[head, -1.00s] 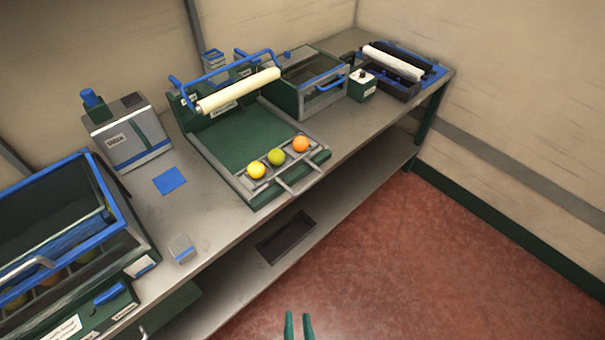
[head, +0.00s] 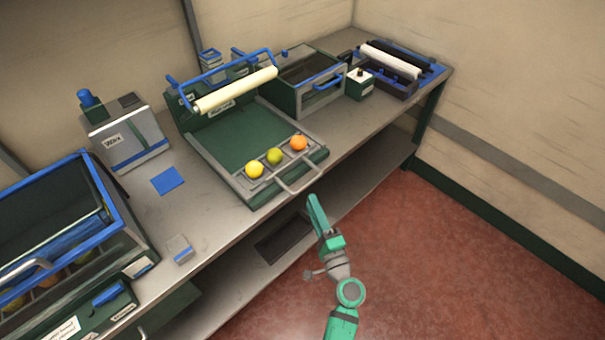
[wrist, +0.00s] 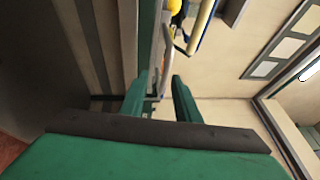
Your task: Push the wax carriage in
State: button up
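The wax carriage (head: 239,182) is a grey frame at the front end of a green bed on the bench, below a cream roller (head: 235,90). It holds a yellow fruit (head: 254,170), a green fruit (head: 274,156) and an orange fruit (head: 298,143). A pale looped handle (head: 300,187) sticks out from its front. My gripper (head: 316,203) is just in front of and below this handle. In the wrist view my gripper (wrist: 160,92) has its two fingers apart, and the handle (wrist: 167,62) shows between and beyond them. I cannot tell whether they touch it.
A grey wax box (head: 130,140) and a blue square (head: 168,180) are left of the green bed. A blue-edged machine (head: 115,205) stands at the far left. A glass-topped box (head: 310,85) and a white-roller unit (head: 390,60) are to the right. Open red floor lies in front.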

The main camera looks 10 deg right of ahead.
jog(key=w+r, duration=0.1)
send_near(288, 168)
jog(key=w+d, duration=0.1)
jog(key=w, duration=0.1)
jog(key=w+r, duration=0.1)
jog(key=w, duration=0.1)
jog(key=w+d+r, duration=0.1)
jog(key=shift+w+d, duration=0.3)
jog(key=shift+w, duration=0.1)
grip_shut()
